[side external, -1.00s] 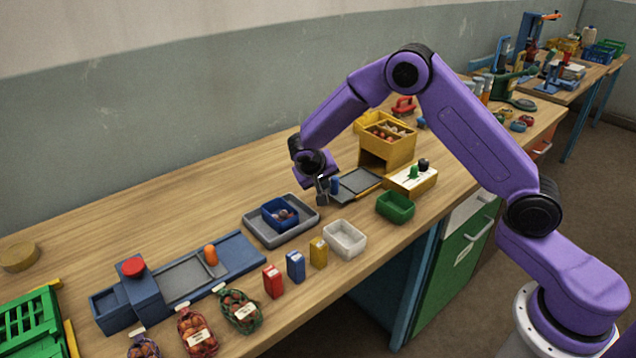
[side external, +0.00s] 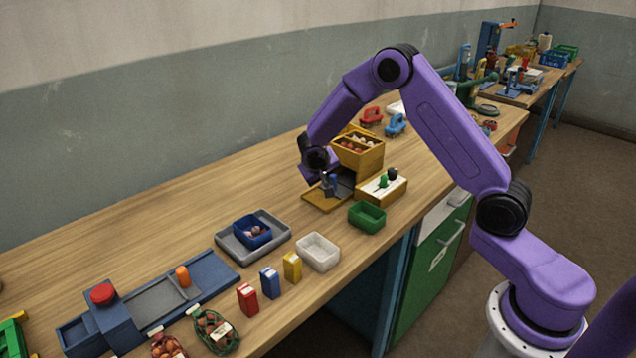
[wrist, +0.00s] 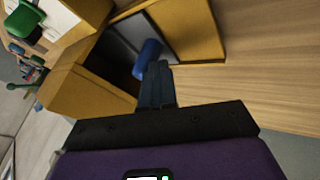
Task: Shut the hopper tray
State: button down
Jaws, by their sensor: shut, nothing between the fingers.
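The yellow hopper (side external: 358,155) stands on the bench with small round items in its top. Its grey tray (side external: 346,187) lies mostly under the hopper body, on a yellow base plate (side external: 318,204) whose outer end is bare. A blue upright handle (wrist: 148,57) stands on the tray (wrist: 122,36) in the wrist view. My gripper (side external: 327,187) is shut and empty, low over the base plate. In the wrist view its fingertips (wrist: 158,68) are right beside the handle, on its outer side, and appear to touch it. The tray's inner end is hidden inside the hopper.
A yellow box with a white top and green and black knobs (side external: 381,188) stands close right of the hopper. A green bin (side external: 367,217), a white bin (side external: 318,251) and a grey tray with a blue bin (side external: 253,236) lie nearer. Bench behind the gripper is clear.

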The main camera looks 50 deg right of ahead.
jog(key=shift+d, duration=0.4)
jog(key=shift+w+a, duration=0.1)
jog(key=shift+a, duration=0.4)
jog(key=a, duration=0.3)
jog(key=shift+w+a, duration=0.15)
jog(key=shift+w, duration=0.2)
jog(key=s+a+r+n+y, duration=0.2)
jog(key=s+a+r+n, duration=0.1)
jog(key=s+a+r, duration=0.65)
jog(key=s+r+n+g+y, duration=0.1)
jog(key=s+n, duration=0.5)
jog(key=s, duration=1)
jog(key=s+a+r+n+g+y, duration=0.1)
jog(key=s+n+y, duration=0.3)
jog(key=s, duration=1.2)
jog(key=n+g, duration=0.1)
jog(key=n, duration=0.2)
jog(key=shift+s+a+r, duration=0.15)
jog(key=shift+s+a, duration=0.1)
